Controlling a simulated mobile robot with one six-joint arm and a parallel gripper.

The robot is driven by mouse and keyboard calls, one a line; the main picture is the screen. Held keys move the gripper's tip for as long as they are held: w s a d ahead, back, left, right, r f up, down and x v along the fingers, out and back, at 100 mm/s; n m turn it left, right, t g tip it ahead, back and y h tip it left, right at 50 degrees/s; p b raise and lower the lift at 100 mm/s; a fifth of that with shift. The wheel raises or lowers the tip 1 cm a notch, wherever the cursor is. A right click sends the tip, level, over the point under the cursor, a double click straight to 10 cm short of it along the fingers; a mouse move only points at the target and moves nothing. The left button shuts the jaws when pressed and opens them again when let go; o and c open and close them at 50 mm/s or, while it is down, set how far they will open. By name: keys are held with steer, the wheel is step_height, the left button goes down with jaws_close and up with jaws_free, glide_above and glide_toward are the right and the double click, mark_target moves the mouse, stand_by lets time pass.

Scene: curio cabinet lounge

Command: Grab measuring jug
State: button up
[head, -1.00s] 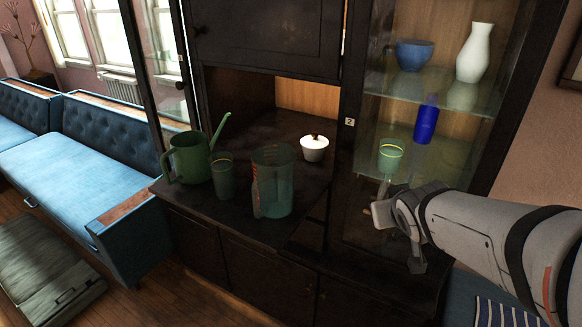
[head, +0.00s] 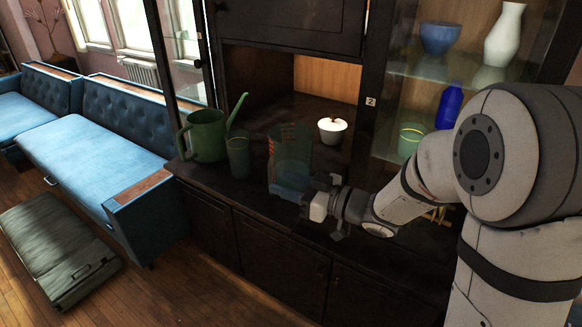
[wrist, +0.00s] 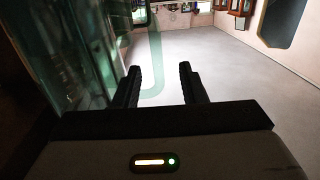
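The measuring jug (head: 291,160) is a clear teal jug with red markings. It stands upright on the dark cabinet ledge, and its lower right part is partly hidden by my gripper. My gripper (head: 320,206) is right at the jug's lower right side. In the wrist view, my gripper (wrist: 161,78) is open, with its two fingers apart. The jug's translucent body (wrist: 105,40) fills the left, and its curved handle (wrist: 155,60) shows between the fingers, closer to the left one. I cannot tell whether the fingers touch it.
A green cup (head: 238,158) and a green watering can (head: 205,137) stand left of the jug. A white lidded bowl (head: 332,132) sits behind to the right. Glass shelves on the right hold a blue bottle (head: 449,106), a green cup (head: 410,140), a blue bowl (head: 440,38) and a white vase (head: 504,35).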

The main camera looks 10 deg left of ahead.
mark_target(273, 180)
steer(key=p+x, duration=0.1)
steer(key=x, duration=0.5)
steer(key=shift+w+a+f+p, duration=0.15)
steer(key=shift+p, duration=0.25)
steer(key=shift+c, duration=0.4)
jaws_close()
stand_by(0.5)
